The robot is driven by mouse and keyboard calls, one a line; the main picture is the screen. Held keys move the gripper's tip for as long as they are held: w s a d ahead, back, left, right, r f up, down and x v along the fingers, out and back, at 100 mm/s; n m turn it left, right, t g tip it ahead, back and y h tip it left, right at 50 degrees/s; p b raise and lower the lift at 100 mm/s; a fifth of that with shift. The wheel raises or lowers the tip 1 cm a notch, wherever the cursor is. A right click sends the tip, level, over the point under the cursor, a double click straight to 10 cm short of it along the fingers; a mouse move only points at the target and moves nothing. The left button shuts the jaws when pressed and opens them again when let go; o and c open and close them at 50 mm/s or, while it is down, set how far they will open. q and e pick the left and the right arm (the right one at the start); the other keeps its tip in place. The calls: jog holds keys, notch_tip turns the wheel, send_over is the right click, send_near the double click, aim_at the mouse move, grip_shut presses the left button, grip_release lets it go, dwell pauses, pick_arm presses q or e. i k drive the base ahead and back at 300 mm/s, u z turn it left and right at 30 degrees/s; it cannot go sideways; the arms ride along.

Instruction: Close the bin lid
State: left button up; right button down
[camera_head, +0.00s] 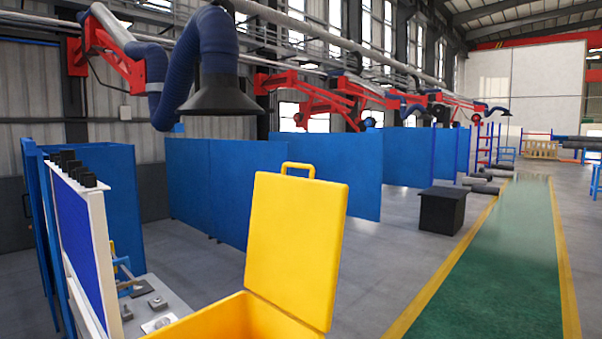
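A yellow bin (240,318) stands at the bottom middle of the head view, its lower part cut off by the frame edge. Its yellow lid (296,245) is open and stands nearly upright, hinged along the bin's right side. A yellow loop handle (298,167) sits on the lid's top edge. Neither of my grippers shows in this view. The bin's inside is mostly out of the frame.
Left of the bin is a grey bench (150,300) with small metal parts and a blue-and-white upright panel (82,245). Blue partitions (225,185) stand behind. A black box (442,210) is on the floor at right, beside a clear green walkway (500,270).

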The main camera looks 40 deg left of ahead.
aim_at(296, 232)
jog(key=u, duration=0.7)
jog(key=i, duration=0.9)
jog(key=u, duration=1.05)
